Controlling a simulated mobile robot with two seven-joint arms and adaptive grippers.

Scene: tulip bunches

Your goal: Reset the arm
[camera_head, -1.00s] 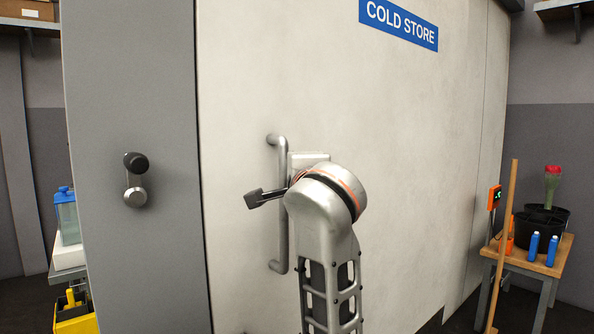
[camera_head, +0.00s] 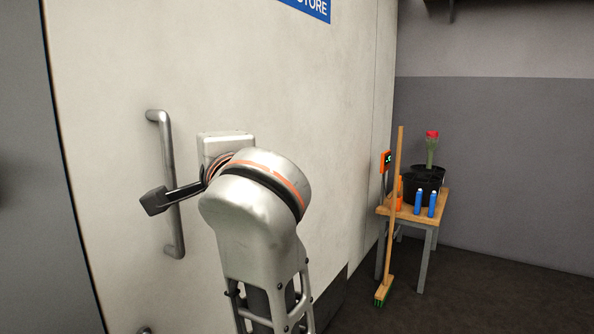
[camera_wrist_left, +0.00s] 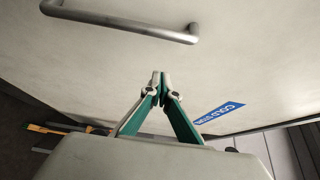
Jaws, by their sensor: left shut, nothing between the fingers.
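My left arm (camera_head: 250,215) rises from the bottom of the head view in front of the cold store door (camera_head: 320,120). The vertical metal pull handle (camera_head: 168,185) on this pale door is just left of my wrist. My fingers are hidden behind the wrist in that view. In the left wrist view, my left gripper (camera_wrist_left: 159,78) has its green-and-white fingers together with nothing between them. It is apart from the handle, which also shows in the left wrist view (camera_wrist_left: 120,20). My right gripper is not in view.
A broom (camera_head: 394,200) leans by a small wooden table (camera_head: 432,208) at the right. Blue bottles (camera_head: 432,204) and a dark bucket (camera_head: 425,182) with a red tulip bunch (camera_head: 431,145) stand on it. Dark floor (camera_head: 480,290) at the lower right is clear.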

